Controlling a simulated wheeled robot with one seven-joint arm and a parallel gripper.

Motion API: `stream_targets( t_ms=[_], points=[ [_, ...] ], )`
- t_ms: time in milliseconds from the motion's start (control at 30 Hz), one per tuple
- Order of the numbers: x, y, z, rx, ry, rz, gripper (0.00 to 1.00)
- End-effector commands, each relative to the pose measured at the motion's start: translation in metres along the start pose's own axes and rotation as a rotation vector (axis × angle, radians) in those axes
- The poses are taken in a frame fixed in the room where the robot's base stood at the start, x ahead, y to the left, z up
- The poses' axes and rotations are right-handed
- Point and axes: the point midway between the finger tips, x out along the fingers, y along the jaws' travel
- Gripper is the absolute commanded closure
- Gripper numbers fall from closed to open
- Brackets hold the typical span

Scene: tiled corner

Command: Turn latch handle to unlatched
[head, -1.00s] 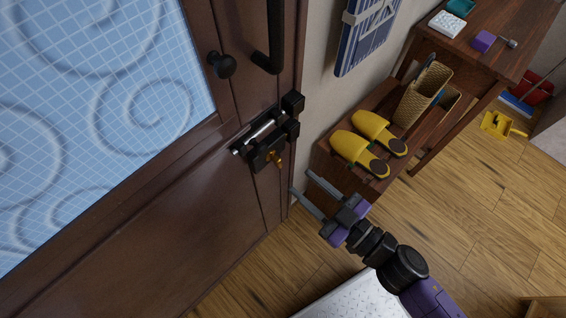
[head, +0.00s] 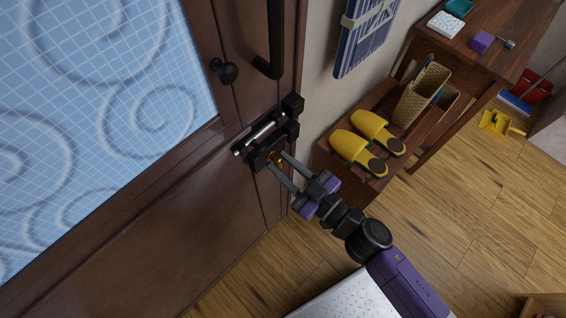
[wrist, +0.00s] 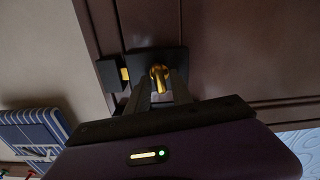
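The latch (head: 265,137) is a black bolt assembly with a silver bar on the brown door's edge, in the head view. Its brass handle (wrist: 159,78) shows in the wrist view between the two fingertips. My gripper (head: 276,160) is open, with its fingers reaching to the latch on either side of the handle. In the wrist view the fingers (wrist: 160,92) stand apart around the handle; I cannot tell whether either touches it. The handle is mostly hidden by the fingers in the head view.
A black door knob (head: 224,71) and a black pull bar (head: 275,45) sit above the latch. A wooden shelf (head: 335,165) with yellow slippers (head: 358,152) stands close to the right of my arm. Wooden floor lies below.

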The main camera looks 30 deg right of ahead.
Motion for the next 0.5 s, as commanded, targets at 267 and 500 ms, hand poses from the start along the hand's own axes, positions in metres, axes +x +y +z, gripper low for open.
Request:
stream_targets(
  t_ms=[267,500],
  points=[
    [-0.0002,0.0001,-0.0001,0.0,0.0,0.0,1.0],
    [-0.0003,-0.0002,-0.0002,-0.027,0.0,0.0,1.0]
  ],
)
